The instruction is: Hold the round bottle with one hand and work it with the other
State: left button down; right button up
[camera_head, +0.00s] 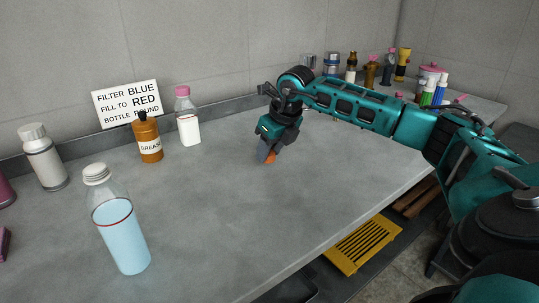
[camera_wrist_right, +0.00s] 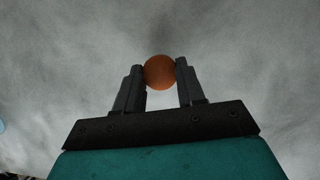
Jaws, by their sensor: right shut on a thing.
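The clear round bottle (camera_head: 122,232) stands upright on the grey counter at the front left. It has a white cap (camera_head: 96,173), a red ring line, and pale blue liquid up to about that line. My right gripper (camera_head: 267,155) is low over the middle of the counter, well to the right of the bottle. It is shut on a small orange round object (camera_wrist_right: 160,72), held between the fingertips; the fingers hide part of it in the head view. My left gripper is not in view, and no gripper touches the bottle.
A sign (camera_head: 127,103) reads filter blue, fill to red, bottle round. A brown grease bottle (camera_head: 148,143), a pink-capped bottle (camera_head: 188,125) and a grey canister (camera_head: 45,160) stand along the back. Several small bottles crowd the far right. The counter's middle is clear.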

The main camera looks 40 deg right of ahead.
aim_at(270, 154)
notch_tip(270, 154, up, 18)
jog(key=p, duration=0.4)
jog(key=shift+a+f, duration=0.1)
jog(key=s+a+f+n+g, duration=0.2)
jog(key=a+f+n+g, duration=0.1)
jog(key=a+n, duration=0.5)
jog(key=s+a+f+n+g, duration=0.3)
jog(key=a+f+n, duration=0.3)
jog(key=n, duration=0.8)
jog(key=s+a+f+n+g, duration=0.3)
jog(key=a+f+n, duration=0.1)
jog(key=a+n, duration=0.6)
jog(key=shift+f+n, duration=0.4)
jog(key=shift+n, duration=0.7)
jog(key=shift+s+a+f+n, duration=0.15)
jog(key=shift+s+a+n, duration=0.2)
jog(key=shift+n, duration=0.35)
